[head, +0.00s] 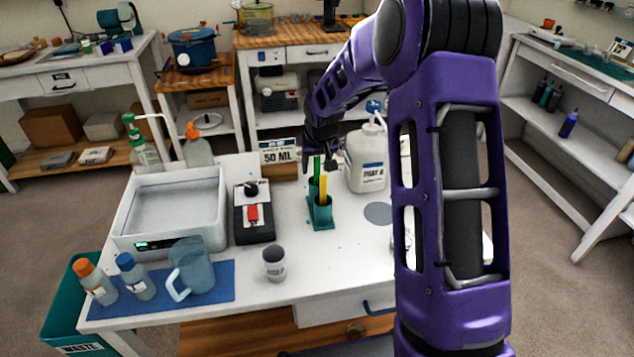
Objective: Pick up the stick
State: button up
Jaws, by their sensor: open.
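A green stick (317,167) and a yellow stick (323,190) stand upright in a small teal holder (321,215) on the white table. My gripper (320,160) is open at the end of my purple arm, beside and slightly behind the top of the green stick. I cannot tell from this view whether a finger touches the stick or whether it lies between the fingers.
A large white jug (367,158) stands close right of the holder, and a "50 ML" sign (278,152) behind left. A black device (253,215), a small cup (274,262), a tray (170,205) and a pitcher (192,268) stand left. My arm hides the table's right side.

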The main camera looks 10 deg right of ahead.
grip_shut()
dwell(0.5)
